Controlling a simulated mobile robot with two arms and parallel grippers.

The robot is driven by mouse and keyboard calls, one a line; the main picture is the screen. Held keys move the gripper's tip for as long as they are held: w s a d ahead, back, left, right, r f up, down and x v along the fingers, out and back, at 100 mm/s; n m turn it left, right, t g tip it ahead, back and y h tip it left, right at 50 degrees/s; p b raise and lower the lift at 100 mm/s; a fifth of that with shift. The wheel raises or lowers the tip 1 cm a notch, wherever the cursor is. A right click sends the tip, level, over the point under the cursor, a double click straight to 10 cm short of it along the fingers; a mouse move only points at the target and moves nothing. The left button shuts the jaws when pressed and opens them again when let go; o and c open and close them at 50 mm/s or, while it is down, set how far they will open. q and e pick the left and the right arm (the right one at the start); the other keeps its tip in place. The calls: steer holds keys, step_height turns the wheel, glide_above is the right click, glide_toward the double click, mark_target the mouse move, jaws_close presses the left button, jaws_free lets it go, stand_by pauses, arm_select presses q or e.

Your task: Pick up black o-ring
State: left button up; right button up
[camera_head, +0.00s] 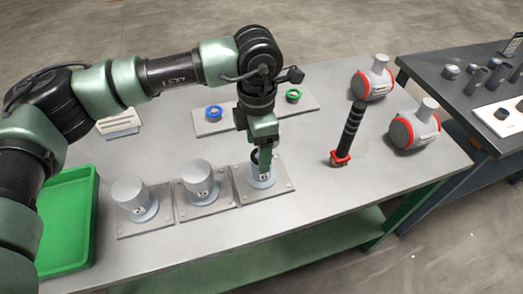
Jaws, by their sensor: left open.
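My left gripper (265,168) points down over the rightmost of the grey cylinder fixtures (266,180) on the table, and its fingers hide much of that fixture's top. A dark curved piece, apparently the black o-ring (255,156), shows at the left side of the fingers, partly hidden by them. The gripper is open; whether its fingers touch the ring cannot be told. My right gripper is out of view.
Two more fixtures with grey cylinders (198,180) stand to the left, beside a green tray (68,225). A back plate (232,122) holds a blue ring (214,112) and a green ring (293,95). A black-handled tool (351,130) and two grey red-rimmed vessels (414,129) stand right.

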arm_select(q)
steer(key=shift+f, duration=0.35)
steer(key=c, duration=1.4)
steer(key=shift+r, duration=0.1)
